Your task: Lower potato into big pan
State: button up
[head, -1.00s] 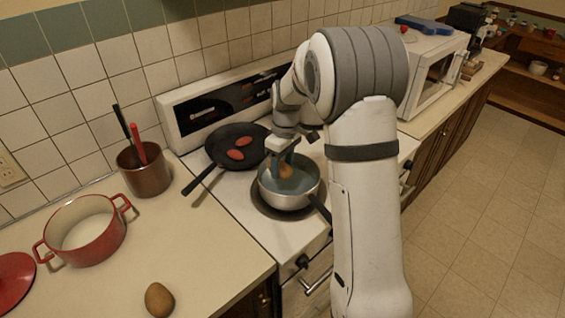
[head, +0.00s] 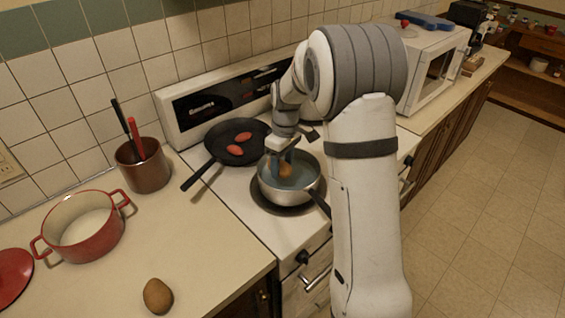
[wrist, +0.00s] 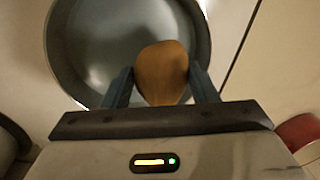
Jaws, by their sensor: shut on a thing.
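A brown potato (head: 285,170) is held in my gripper (head: 280,160), inside the rim of the big steel pan (head: 290,199) on the front of the stove. In the wrist view the potato (wrist: 162,73) sits between the two blue-grey fingers of my gripper (wrist: 160,88), with the pan's grey interior (wrist: 110,40) behind it. The fingers are shut on the potato. I cannot tell whether the potato touches the pan's bottom. Another potato (head: 157,296) lies on the counter at the front left.
A black frying pan (head: 222,153) with two reddish pieces stands behind the big pan. A red pot (head: 95,243), its lid (head: 12,278) and a brown utensil holder (head: 148,174) stand on the left counter. A white microwave (head: 432,72) is to the right.

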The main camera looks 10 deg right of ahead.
aim_at(282, 188)
jog(key=shift+f+b, duration=1.85)
jog(key=shift+f, duration=0.85)
dwell(1.0)
jog(key=o, duration=1.1)
jog(key=shift+o, duration=0.2)
jog(key=r, duration=0.5)
jog(key=r+b, duration=0.1)
jog(key=r, duration=0.1)
jog(key=shift+w+d+r, duration=0.3)
jog(key=shift+r, duration=0.05)
jog(key=shift+s+r, duration=0.35)
jog(key=shift+r, duration=0.05)
jog(key=s+d+r+m+t, duration=0.1)
jog(key=s+m, duration=0.3)
jog(key=s, duration=0.9)
jog(key=s+d+r+m+t, duration=0.1)
jog(key=s+m, duration=0.4)
jog(key=s, duration=0.9)
notch_tip(282, 188, up, 2)
jog(key=shift+s+r+t+h, duration=0.15)
jog(key=shift+t+h, duration=0.25)
jog(key=shift+t, duration=0.5)
